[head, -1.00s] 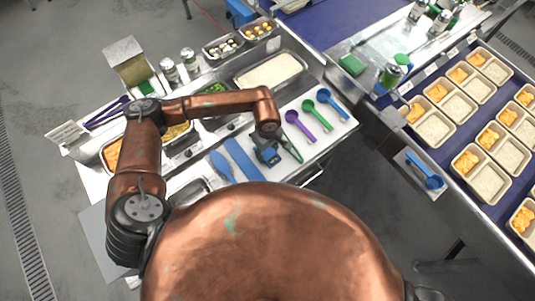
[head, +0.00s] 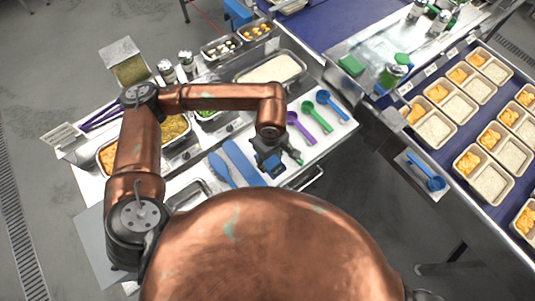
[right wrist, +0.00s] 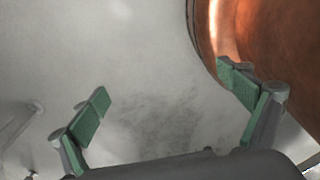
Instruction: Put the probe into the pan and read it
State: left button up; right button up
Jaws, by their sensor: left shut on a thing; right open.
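My left gripper (head: 284,163) hangs over the front right part of the steel worktable, right of the flat blue utensils. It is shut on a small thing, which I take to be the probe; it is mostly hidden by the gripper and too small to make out. The pan of white rice (head: 301,67) sits at the back right of the worktable, behind my left forearm and apart from the gripper. My right gripper (right wrist: 166,97) is open and empty in the right wrist view, with grey floor behind it; it is not in the head view.
Purple (head: 301,128), green (head: 318,116) and blue (head: 333,105) scoops lie right of my left gripper. Other food pans (head: 174,128) stand under my left arm. A belt (head: 464,190) with filled trays runs along the right.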

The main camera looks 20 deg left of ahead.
pick_arm(q)
jog(key=s+d+r, duration=0.3)
jog(key=s+r, duration=0.3)
jog(key=r, duration=0.3)
jog(key=shift+s+d+p, duration=0.15)
jog(key=shift+s+p, duration=0.1)
jog(key=shift+p, duration=0.1)
pick_arm(e)
jog(key=shift+w+d+r, duration=0.1)
jog(key=shift+w+r, duration=0.1)
jog(key=shift+w, duration=0.15)
